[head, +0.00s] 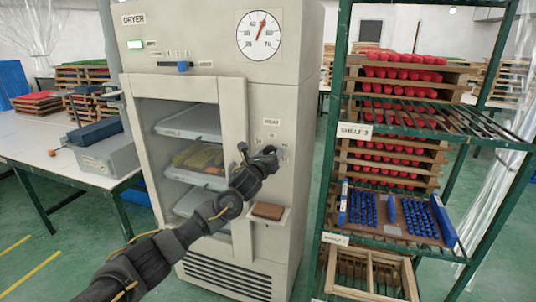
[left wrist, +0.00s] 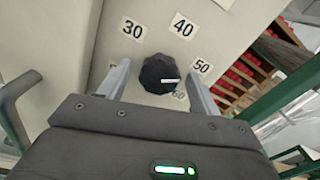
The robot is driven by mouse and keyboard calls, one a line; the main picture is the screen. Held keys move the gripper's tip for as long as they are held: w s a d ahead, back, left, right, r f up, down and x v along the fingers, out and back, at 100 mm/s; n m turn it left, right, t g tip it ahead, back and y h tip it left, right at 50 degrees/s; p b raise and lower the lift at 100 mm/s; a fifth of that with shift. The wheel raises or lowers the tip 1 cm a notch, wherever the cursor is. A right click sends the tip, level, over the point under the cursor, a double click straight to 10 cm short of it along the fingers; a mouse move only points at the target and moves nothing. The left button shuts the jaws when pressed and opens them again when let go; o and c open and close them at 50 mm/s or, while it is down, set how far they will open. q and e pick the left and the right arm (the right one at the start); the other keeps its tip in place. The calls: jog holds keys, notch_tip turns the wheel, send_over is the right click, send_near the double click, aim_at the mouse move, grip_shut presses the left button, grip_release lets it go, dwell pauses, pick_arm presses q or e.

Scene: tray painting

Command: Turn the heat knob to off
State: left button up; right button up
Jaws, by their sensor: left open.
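The heat knob (left wrist: 159,74) is a dark, faceted knob on the dryer's pale front panel, with a white pointer mark. In the left wrist view the mark points right, toward the gap between the 50 and 60 labels. My left gripper (head: 264,153) is at the knob, below the HEAT label on the dryer (head: 290,80). Its two fingers stand open on either side of the knob, with a visible gap on the left. Contact on the right is unclear. The gripper mostly hides the knob in the head view. My right gripper is not in view.
A round dial (head: 258,36) with a red needle and a lit green lamp (head: 135,45) are on the dryer. A brown block (head: 268,211) sits on a small ledge below my left gripper. A green shelf rack (head: 327,180) stands close on the right.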

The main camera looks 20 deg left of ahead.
pick_arm(q)
jog(key=shift+c, duration=1)
jog(key=c, duration=0.8)
jog(key=shift+n, duration=0.3)
